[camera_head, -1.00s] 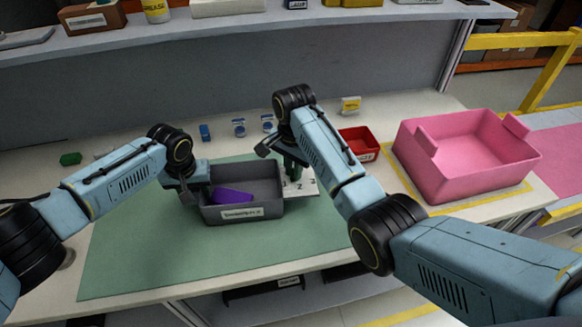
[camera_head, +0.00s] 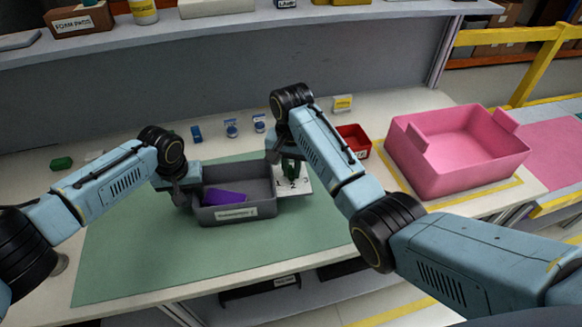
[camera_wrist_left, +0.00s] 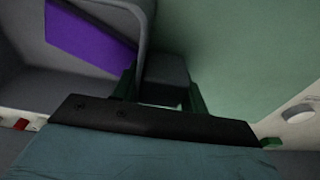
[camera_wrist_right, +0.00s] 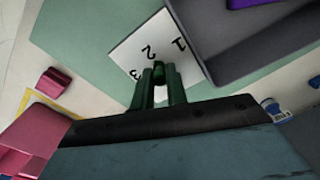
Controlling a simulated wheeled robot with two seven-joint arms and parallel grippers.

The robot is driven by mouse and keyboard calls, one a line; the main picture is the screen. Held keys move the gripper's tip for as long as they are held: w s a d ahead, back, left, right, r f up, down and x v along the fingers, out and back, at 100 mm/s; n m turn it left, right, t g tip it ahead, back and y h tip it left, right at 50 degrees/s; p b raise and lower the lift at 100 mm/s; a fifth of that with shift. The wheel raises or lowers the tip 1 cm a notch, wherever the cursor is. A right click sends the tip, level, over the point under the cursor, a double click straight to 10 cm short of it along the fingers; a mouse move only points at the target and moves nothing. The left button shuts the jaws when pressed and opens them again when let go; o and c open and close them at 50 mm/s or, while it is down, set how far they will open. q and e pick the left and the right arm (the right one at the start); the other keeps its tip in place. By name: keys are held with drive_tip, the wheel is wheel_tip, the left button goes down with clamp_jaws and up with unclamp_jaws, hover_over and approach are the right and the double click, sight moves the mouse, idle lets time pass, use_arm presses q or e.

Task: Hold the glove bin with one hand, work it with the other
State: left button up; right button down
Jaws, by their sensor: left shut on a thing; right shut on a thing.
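The grey glove bin (camera_head: 240,213) sits on the green mat, with a purple item (camera_head: 222,197) lying inside. It also fills the upper left of the left wrist view (camera_wrist_left: 75,75). My left gripper (camera_head: 186,190) is shut on a dark grey block (camera_wrist_left: 165,75) at the bin's left side. My right gripper (camera_head: 290,172) is at the bin's right side, over a white card (camera_head: 303,183) marked 1, 2, 3. In the right wrist view its fingers (camera_wrist_right: 159,85) are close together around a small dark piece (camera_wrist_right: 159,70), mostly hidden, beside the card.
A red tray (camera_head: 353,141) and a pink bin (camera_head: 460,172) stand to the right. A shelf (camera_head: 260,22) runs across the back. The mat in front of the bin is clear.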

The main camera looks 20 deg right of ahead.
sight(292, 169)
drive_tip(key=c, duration=1.4)
unclamp_jaws()
drive_tip(key=shift+r, duration=0.1)
wheel_tip(292, 169, up, 6)
drive_tip(key=shift+w+r, duration=0.1)
drive_tip(key=shift+r, duration=0.55)
use_arm(q)
drive_tip(key=o, duration=1.4)
drive_tip(key=shift+c, duration=0.2)
